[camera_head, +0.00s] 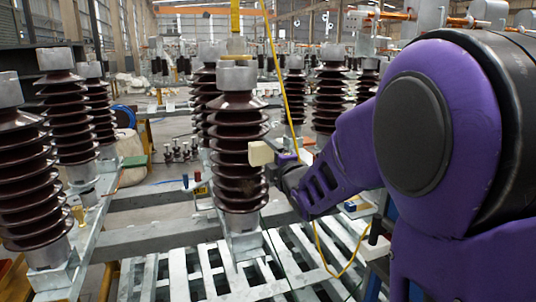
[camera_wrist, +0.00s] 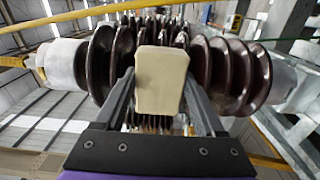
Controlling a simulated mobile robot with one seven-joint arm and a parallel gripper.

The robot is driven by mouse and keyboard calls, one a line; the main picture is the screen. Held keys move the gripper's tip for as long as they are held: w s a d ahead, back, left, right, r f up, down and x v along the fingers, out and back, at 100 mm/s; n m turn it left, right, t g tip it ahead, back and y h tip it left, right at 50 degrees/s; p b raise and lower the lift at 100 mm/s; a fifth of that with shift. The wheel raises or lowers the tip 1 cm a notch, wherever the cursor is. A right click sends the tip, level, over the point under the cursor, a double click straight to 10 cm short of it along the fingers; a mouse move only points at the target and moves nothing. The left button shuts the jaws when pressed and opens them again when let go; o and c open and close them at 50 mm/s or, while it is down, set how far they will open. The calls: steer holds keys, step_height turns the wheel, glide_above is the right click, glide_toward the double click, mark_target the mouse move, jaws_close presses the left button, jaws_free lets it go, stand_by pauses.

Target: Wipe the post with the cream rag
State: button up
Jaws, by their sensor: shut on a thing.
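The post (camera_head: 238,140) is a dark brown ribbed insulator with grey metal ends, upright on a metal frame in the middle of the head view. It lies sideways across the wrist view (camera_wrist: 235,75). The cream rag (camera_head: 262,153) looks like a pale block, and it also shows in the wrist view (camera_wrist: 161,80). My gripper (camera_head: 284,160) is shut on the rag, to the right of the post at about its mid-height. The rag is close in front of the ribs; I cannot tell whether it touches them. It hides part of the ribs in the wrist view.
Other ribbed posts stand at left (camera_head: 22,175) and behind (camera_head: 331,95). A yellow cable (camera_head: 281,75) hangs just right of the post and crosses the top of the wrist view. A slatted metal grating (camera_head: 200,270) lies below. Small red and blue items (camera_head: 197,177) sit left of the post.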

steer(key=shift+v, duration=2.6)
steer(key=v, duration=0.3)
